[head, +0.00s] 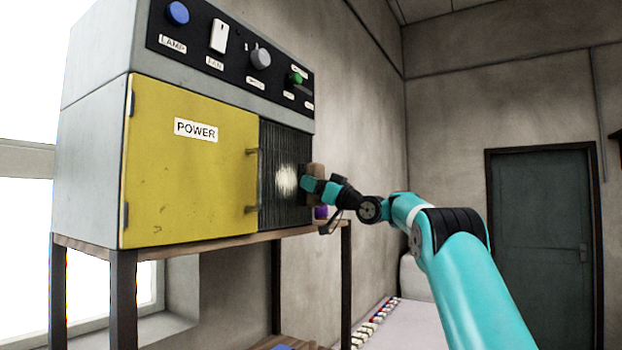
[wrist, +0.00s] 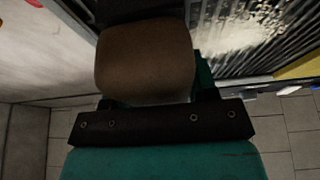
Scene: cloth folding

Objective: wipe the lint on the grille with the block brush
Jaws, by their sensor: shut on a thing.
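The dark ribbed grille (head: 285,205) is on the front of the cabinet, right of the yellow POWER door. A pale patch of lint (head: 287,179) lies on the grille's middle; it also shows at the upper right of the wrist view (wrist: 250,25). My gripper (head: 313,187) is at the grille's right edge, shut on the block brush (head: 317,171). The brush's brown block fills the upper middle of the wrist view (wrist: 145,60), with a dark part beyond it close to the grille. The brush is beside the lint; I cannot tell whether it touches the grille.
The yellow POWER door (head: 185,165) has handles beside the grille. A control panel (head: 235,50) with knobs and switches runs above. The cabinet stands on a wooden table (head: 190,240). A purple object (head: 321,212) sits just below my gripper.

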